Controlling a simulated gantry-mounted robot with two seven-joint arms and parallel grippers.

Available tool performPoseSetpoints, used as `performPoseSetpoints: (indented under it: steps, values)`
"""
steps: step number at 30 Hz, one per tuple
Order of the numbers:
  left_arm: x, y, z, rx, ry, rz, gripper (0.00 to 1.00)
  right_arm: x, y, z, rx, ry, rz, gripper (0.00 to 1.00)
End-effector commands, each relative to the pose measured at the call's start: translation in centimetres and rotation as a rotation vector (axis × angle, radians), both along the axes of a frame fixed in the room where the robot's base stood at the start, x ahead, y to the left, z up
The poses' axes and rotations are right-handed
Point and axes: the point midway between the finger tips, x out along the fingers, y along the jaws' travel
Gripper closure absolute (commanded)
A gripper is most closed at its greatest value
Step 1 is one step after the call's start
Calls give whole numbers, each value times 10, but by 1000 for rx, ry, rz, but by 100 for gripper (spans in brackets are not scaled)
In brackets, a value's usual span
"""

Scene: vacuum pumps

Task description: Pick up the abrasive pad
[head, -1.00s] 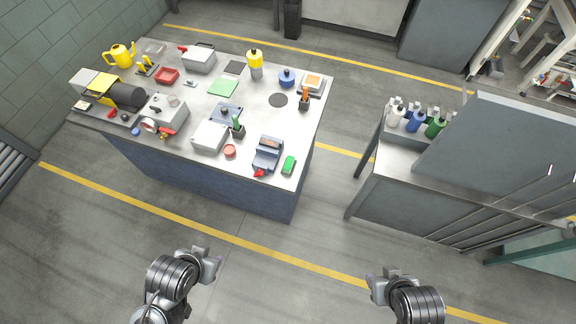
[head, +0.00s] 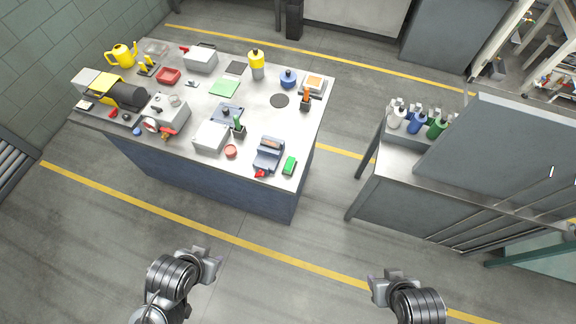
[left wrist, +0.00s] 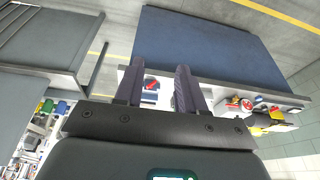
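I cannot tell for sure which is the abrasive pad. My left gripper (head: 208,264) is over the floor in front of the bench; in the left wrist view (left wrist: 158,70) its fingers are apart with nothing held between them. My right gripper (head: 384,281) is also over the floor, away from the bench; its fingers are unclear.
A metal side table (head: 390,177) with several bottles stands to the right. The floor between is clear.

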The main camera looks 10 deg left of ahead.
Motion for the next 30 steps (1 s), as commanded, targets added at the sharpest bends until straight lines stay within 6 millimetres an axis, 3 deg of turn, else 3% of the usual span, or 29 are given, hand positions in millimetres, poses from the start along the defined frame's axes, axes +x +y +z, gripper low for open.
performPoseSetpoints:
  steps: [10, 21, 30]
  values:
    - [0, 0, 0, 0, 0, 0, 59, 0, 2, 0, 7, 0, -5, 57]
    - [0, 0, 0, 0, 0, 0, 3, 0, 1, 0, 6, 0, -4, 57]
    - [5, -1, -3, 6, -13, -13, 0, 0, -1, -3, -3, 1, 1, 57]
